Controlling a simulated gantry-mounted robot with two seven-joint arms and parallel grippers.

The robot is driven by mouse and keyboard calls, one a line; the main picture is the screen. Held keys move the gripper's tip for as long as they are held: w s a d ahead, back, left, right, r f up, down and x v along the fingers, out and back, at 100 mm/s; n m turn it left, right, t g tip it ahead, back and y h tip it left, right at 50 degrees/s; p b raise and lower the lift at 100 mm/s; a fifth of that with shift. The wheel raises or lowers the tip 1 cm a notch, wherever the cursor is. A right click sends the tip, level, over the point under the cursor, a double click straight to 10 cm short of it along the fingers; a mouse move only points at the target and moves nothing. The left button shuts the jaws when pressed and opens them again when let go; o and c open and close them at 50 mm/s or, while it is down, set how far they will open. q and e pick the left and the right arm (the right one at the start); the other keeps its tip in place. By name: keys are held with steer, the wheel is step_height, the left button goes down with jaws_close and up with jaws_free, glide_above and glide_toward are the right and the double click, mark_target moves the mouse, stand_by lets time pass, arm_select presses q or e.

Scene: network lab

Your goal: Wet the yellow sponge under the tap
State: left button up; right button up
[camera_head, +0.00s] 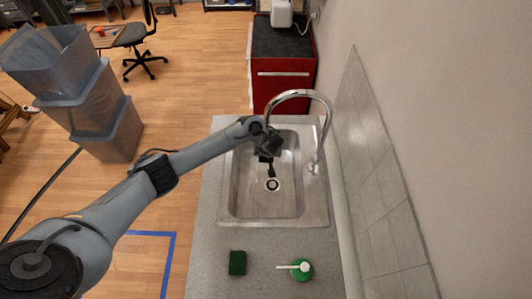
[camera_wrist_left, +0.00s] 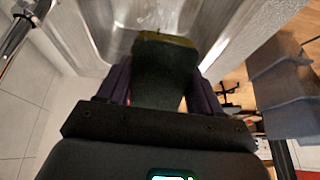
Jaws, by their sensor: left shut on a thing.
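My left gripper (camera_head: 268,158) is over the steel sink basin (camera_head: 236,190), close to the end of the tap (camera_head: 302,93)'s curved spout. In the left wrist view, the gripper (camera_wrist_left: 158,88) is shut on a sponge (camera_wrist_left: 165,72) with a dark green face and a yellowish far edge. The sponge points into the basin; in the head view I cannot make it out clearly against the dark gripper. I see no running water. A chrome pipe, likely the tap, shows at the upper left of the wrist view (camera_wrist_left: 22,30). My right gripper is not in view.
A dark green block (camera_head: 237,262) and a green dispenser with a white pump (camera_head: 302,271) stand on the grey counter (camera_head: 270,245) in front of the sink. A tiled wall (camera_head: 375,170) borders the right. Stacked grey bins (camera_head: 95,100) stand on the floor at left.

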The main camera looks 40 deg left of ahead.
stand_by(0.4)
arm_select(q)
steer(key=s+p, duration=0.2)
steer(key=shift+s+d+r+p, duration=0.15)
steer(key=shift+d+p, duration=0.15)
steer(key=shift+p, duration=0.1)
steer(key=s+p, duration=0.2)
steer(key=s, duration=0.1)
steer(key=shift+s+d+p, duration=0.1)
steer(key=shift+d+p, duration=0.25)
steer(key=shift+d, duration=0.05)
steer(key=shift+s+d, duration=0.15)
steer(key=shift+s, duration=0.45)
steer(key=shift+s+d, duration=0.15)
steer(key=shift+s, duration=0.4)
steer(key=shift+s+d, duration=0.1)
steer(key=shift+s+d+r, duration=0.2)
steer(key=shift+s+r, duration=0.4)
steer(key=shift+s, duration=0.15)
steer(key=shift+s+d+r, duration=0.15)
steer(key=shift+s+r, duration=0.5)
steer(key=shift+s, duration=0.15)
steer(key=shift+s+d+r, duration=0.2)
steer(key=shift+s+r, duration=0.4)
steer(key=shift+s, duration=0.15)
